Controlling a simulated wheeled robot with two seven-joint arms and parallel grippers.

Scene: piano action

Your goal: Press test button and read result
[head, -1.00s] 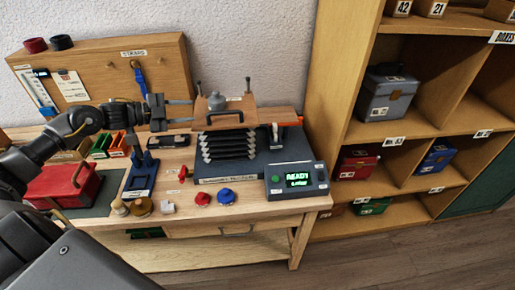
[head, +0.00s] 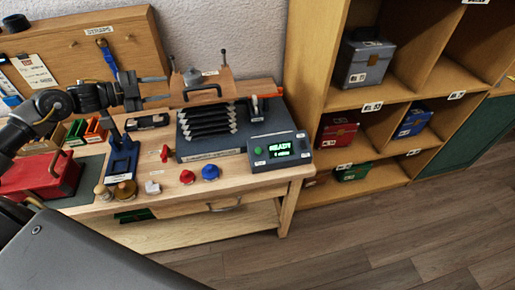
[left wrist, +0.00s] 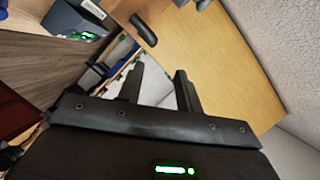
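The tester's control box (head: 300,158) is a dark grey sloped box at the front right of the bench. Its lit screen (head: 281,149) reads READY in green, with a smaller line below too blurred to read. A round green button (head: 260,163) sits left of the screen. The box also shows in the left wrist view (left wrist: 62,20). The bellows tester (head: 208,122), black pleats under a wooden top board, stands behind it. My left gripper (head: 168,88) is open and empty, beside the top board's left end and well away from the button. My right gripper is not visible.
A red lidded box (head: 40,178), a blue stand (head: 122,160), a red knob (head: 187,177) and a blue knob (head: 210,172) are on the bench. Shelving (head: 310,80) with boxes rises to the right. The floor in front is clear.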

